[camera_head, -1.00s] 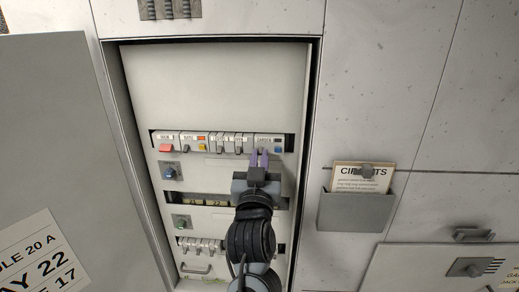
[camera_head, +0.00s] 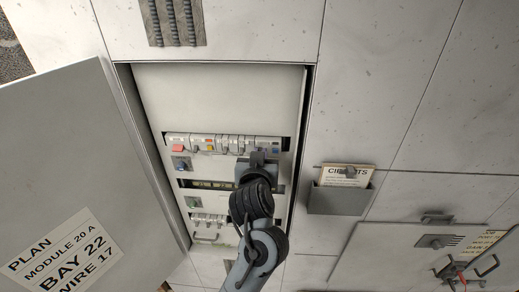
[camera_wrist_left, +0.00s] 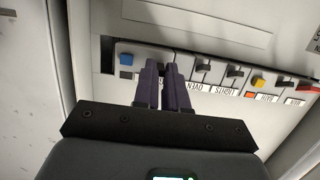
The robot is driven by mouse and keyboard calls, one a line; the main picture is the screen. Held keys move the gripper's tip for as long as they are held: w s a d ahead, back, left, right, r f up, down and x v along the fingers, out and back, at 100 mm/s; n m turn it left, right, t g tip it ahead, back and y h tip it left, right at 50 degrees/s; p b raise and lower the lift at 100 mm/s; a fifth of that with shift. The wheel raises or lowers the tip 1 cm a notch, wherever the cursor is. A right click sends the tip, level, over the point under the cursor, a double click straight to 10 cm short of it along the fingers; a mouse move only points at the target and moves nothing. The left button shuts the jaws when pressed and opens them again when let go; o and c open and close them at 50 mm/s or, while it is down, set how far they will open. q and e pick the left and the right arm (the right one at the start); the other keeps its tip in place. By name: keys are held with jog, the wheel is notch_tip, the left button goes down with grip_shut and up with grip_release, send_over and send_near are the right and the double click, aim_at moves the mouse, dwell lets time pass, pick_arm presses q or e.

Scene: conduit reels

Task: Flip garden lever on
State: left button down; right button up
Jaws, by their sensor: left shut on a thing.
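The breaker row (camera_head: 220,146) runs across the open cabinet, with small labelled levers. My left gripper (camera_head: 258,154) is at the right end of this row. In the left wrist view, where the row appears turned round, the gripper's purple fingers (camera_wrist_left: 165,75) are close together at the breaker between the blue square (camera_wrist_left: 126,59) and the oven lever (camera_wrist_left: 203,65). They are shut on what appears to be the garden lever, which they hide along with its label. I cannot tell the lever's position. My right gripper is not in view.
The grey cabinet door (camera_head: 75,150) stands open at the left. A card holder (camera_head: 338,200) is on the wall at the right. Lower in the cabinet are a blue knob (camera_head: 181,166), a green knob (camera_head: 192,203) and a strip of switches (camera_head: 208,219).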

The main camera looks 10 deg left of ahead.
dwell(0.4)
pick_arm(q)
jog(key=c, duration=1.2)
grip_release()
jog(key=shift+b+v, duration=0.35)
jog(key=shift+v, duration=3.4)
